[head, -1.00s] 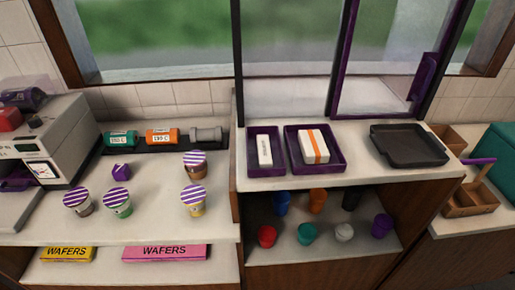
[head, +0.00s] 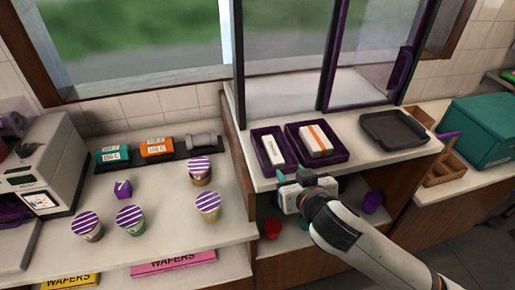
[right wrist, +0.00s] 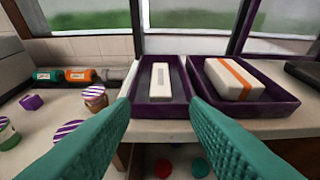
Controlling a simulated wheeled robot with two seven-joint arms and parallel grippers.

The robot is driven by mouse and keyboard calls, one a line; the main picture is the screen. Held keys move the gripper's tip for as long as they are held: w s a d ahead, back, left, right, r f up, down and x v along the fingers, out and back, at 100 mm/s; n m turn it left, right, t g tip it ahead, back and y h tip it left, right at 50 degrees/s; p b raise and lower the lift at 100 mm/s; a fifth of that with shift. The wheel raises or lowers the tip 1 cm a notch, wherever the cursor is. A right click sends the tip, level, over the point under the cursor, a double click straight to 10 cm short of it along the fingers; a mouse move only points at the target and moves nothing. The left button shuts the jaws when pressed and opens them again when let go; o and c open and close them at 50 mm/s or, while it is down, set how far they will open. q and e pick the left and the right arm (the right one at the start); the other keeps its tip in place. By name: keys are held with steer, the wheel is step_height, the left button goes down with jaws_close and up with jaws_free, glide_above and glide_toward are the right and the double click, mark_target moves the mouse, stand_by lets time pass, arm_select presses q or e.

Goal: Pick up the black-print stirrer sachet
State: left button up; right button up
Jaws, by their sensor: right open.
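The black-print stirrer sachet (head: 272,148) is a slim white packet with dark print. It lies in the narrow purple tray (head: 284,169) on the raised counter. It also shows in the right wrist view (right wrist: 160,81), ahead of and between the fingers. My right gripper (head: 293,176) is open and empty, in front of the counter edge just short of that tray. Its teal fingers (right wrist: 158,106) stand apart and do not touch the sachet. My left gripper is out of view.
A wider purple tray (head: 342,155) beside it holds a white packet with an orange stripe (head: 316,140). A dark empty tray (head: 393,131) stands to the right. Striped-lid cups (head: 207,205) stand on the lower left counter. Coloured cups sit on the shelf below, partly hidden by my right arm.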

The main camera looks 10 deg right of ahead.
steer(key=p, duration=0.2)
glide_toward(276, 155)
steer(key=shift+r+x, duration=0.25)
steer(key=shift+x, duration=1)
steer(key=shift+w+f, duration=0.1)
steer(key=shift+w, duration=0.25)
steer(key=shift+w+f+p, duration=0.2)
steer(key=shift+w+p, duration=0.2)
steer(key=shift+w, duration=0.15)
steer(key=p+x, duration=0.1)
steer(key=x, duration=0.2)
steer(key=shift+f, duration=0.25)
steer(key=shift+w+a+f, duration=0.1)
steer(key=shift+w+f, duration=0.15)
steer(key=shift+w, duration=0.15)
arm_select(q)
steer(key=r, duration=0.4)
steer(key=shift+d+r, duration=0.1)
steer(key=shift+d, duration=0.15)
arm_select(e)
steer(key=c, duration=0.7)
